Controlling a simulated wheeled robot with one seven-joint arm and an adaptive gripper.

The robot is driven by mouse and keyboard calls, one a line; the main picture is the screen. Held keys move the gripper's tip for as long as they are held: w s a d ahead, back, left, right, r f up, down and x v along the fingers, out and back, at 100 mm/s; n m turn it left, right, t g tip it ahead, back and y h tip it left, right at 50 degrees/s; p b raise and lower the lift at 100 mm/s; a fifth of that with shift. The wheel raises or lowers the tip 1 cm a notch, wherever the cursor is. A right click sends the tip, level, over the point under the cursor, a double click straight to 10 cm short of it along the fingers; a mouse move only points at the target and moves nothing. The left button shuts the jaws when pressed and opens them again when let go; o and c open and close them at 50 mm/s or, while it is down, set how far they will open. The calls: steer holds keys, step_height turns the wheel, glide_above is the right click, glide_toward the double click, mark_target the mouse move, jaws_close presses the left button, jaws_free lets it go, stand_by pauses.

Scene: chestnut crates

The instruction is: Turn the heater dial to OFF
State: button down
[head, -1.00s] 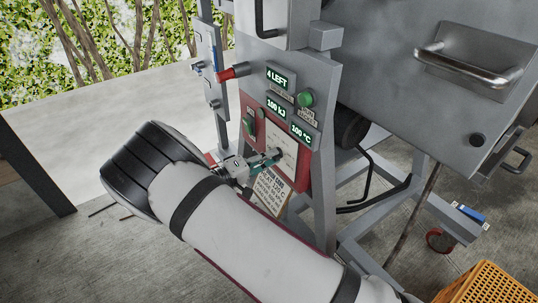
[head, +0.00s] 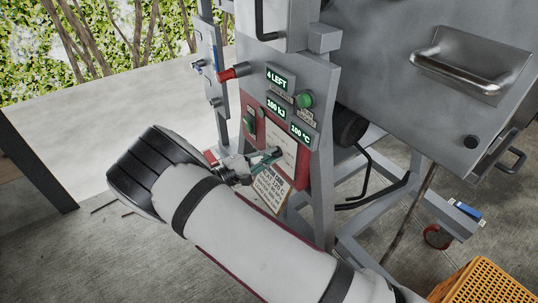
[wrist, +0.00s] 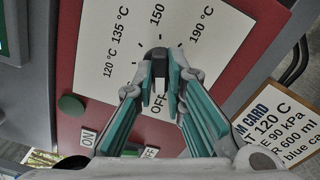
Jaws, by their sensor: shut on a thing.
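The heater dial (wrist: 157,54) is a small black knob on a white scale plate (wrist: 105,60) marked 120, 135, 150, 190 °C and OFF. My gripper (wrist: 160,62) has its teal fingers closed on the dial, one on each side. The OFF label lies just below the fingertips in the wrist view. In the head view my gripper (head: 272,154) reaches the white plate (head: 283,146) on the red panel (head: 302,170), and the dial is hidden there.
Displays above read "4 LEFT" (head: 277,79), "100 kJ" (head: 276,109) and "100 °C" (head: 301,134). A green button (head: 306,100) and a red-tipped handle (head: 228,74) are nearby. A card (head: 270,187) hangs below the plate. A yellow crate (head: 485,284) stands at lower right.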

steer(key=shift+w+d, duration=0.1)
steer(key=shift+d, duration=0.05)
steer(key=c, duration=1.6)
jaws_free()
steer(key=shift+c, duration=0.2)
steer(key=v, duration=1.2)
